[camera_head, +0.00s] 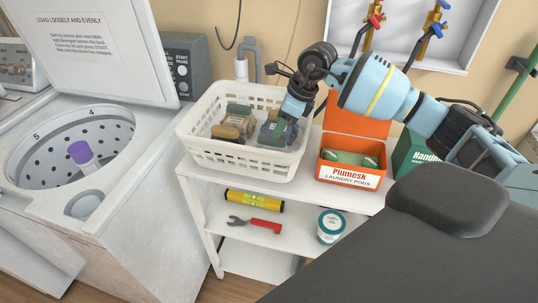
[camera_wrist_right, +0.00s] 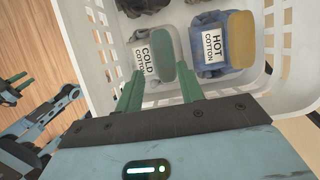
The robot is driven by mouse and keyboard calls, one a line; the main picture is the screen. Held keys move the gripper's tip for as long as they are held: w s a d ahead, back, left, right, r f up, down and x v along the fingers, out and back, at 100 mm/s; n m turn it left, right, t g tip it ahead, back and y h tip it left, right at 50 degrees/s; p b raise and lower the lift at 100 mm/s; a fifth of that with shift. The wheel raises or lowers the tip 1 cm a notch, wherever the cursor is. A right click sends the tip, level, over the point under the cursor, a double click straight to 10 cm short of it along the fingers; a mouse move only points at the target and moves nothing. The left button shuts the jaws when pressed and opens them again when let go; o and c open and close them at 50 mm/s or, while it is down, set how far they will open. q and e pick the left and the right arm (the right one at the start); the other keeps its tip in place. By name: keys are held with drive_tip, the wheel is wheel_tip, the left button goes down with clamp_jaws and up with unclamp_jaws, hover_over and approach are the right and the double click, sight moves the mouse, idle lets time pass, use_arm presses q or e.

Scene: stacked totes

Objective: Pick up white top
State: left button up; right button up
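A pale grey-white folded garment (camera_wrist_right: 147,68) tagged COLD COTTON lies in the white basket with a grey-green piece on it; I cannot tell surely that it is the white top. My right gripper (camera_wrist_right: 160,84) is open, its green fingers pointing at this garment's near end. In the head view the right gripper (camera_head: 297,104) is over the basket's right side, partly hiding the contents. My left gripper (camera_wrist_right: 32,100) shows small at the left of the right wrist view, its green fingers apart; it is outside the head view.
The white basket (camera_head: 240,161) stands on a white shelf. A blue garment (camera_wrist_right: 207,61) tagged HOT COTTON lies beside the pale one. An orange Plumesk box (camera_head: 347,174) stands close to its right, and an open washer (camera_head: 40,190) to the left. Slatted basket walls surround the garments.

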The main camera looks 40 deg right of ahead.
drive_tip(key=shift+w+d+x, duration=0.1)
drive_tip(key=shift+w+x, duration=0.05)
drive_tip(key=shift+x, duration=1.3)
drive_tip(key=shift+w+d+x, duration=0.1)
drive_tip(key=shift+d+x, duration=0.05)
drive_tip(key=shift+x, duration=1.35)
clamp_jaws()
